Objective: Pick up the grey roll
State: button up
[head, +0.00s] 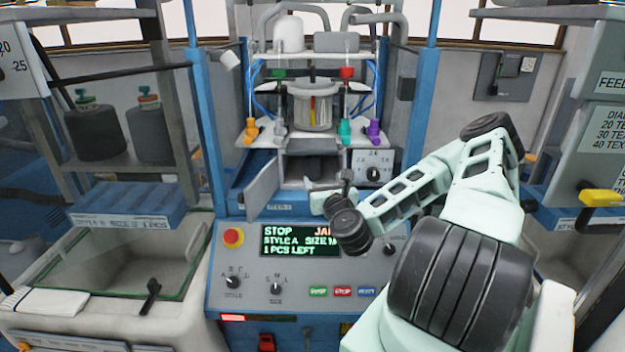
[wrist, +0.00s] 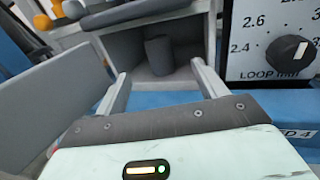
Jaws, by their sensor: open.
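The grey roll (wrist: 159,56) is a short dark grey cylinder. In the wrist view it stands roughly upright inside a small grey compartment (wrist: 196,32) in the machine. My gripper (wrist: 160,71) is open, with one finger on each side of the view of the roll and the fingers pointing into the compartment mouth. The roll appears between the fingertips but farther in, and no contact shows. In the head view the compartment interior is dark and partly behind my gripper, so I cannot clearly make out the roll there.
An open grey door (head: 262,190) stands left of the compartment. A dial panel (head: 373,168) is close on the right. Below is the control console (head: 290,275) with its screen. Free room around the opening is narrow.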

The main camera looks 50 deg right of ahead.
aim_at(314, 167)
jog(key=shift+w+d+f+b, duration=0.2)
jog(key=shift+w+b, duration=0.15)
jog(key=shift+b, duration=0.75)
jog(key=shift+w+d+f+b, duration=0.15)
jog(key=shift+w+b, duration=0.15)
jog(key=shift+b, duration=0.8)
jog(key=x, duration=0.2)
jog(key=r+p+x, duration=0.1)
jog(key=x, duration=0.1)
jog(key=p+x, duration=0.3)
jog(key=x, duration=0.2)
jog(key=shift+w+d+f, duration=0.25)
jog(key=shift+w+f, duration=0.05)
jog(key=shift+w, duration=0.15)
jog(key=c, duration=1.1)
